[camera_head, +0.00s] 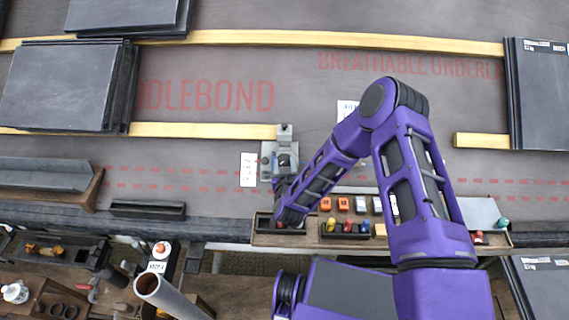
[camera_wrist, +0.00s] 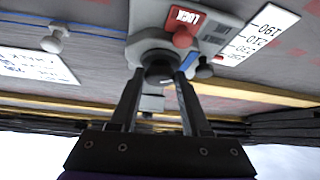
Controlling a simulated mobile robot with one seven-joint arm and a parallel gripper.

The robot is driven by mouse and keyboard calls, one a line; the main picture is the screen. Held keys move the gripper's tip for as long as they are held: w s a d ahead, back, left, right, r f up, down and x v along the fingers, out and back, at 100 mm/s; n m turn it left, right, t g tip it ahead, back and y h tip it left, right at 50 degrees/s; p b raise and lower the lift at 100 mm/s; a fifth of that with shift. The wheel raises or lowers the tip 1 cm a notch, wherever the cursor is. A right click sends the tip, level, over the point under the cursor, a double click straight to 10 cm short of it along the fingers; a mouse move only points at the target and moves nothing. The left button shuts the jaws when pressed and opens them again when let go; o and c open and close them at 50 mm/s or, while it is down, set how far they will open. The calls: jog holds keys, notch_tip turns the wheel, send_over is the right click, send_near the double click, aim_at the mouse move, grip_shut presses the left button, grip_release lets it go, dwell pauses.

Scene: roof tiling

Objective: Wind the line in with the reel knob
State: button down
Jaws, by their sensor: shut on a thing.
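The grey reel unit (camera_head: 284,142) sits on the dark roof underlay at the end of a wooden batten. In the wrist view its grey housing (camera_wrist: 215,30) fills the top middle, with a red label, a red button (camera_wrist: 182,38) and a small dark knob. My gripper (camera_wrist: 160,82) reaches up to the reel, its two fingers either side of the black round reel knob (camera_wrist: 160,68), shut on it. A thin blue line (camera_wrist: 95,31) runs left from the reel. In the head view my arm's end hides the fingertips and the knob.
White number cards (camera_wrist: 268,27) lie beside the reel; a white peg (camera_wrist: 54,40) stands at the blue line. Wooden battens (camera_head: 330,39) cross the roof, with slate stacks (camera_head: 62,86) on the left. A tool tray (camera_head: 345,232) lies near my arm; the upper middle underlay is clear.

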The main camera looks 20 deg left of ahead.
jog(key=shift+c, duration=2)
grip_release()
jog(key=p+v, duration=0.2)
jog(key=v, duration=1.5)
jog(key=shift+s+r, duration=0.15)
jog(key=shift+s, duration=0.05)
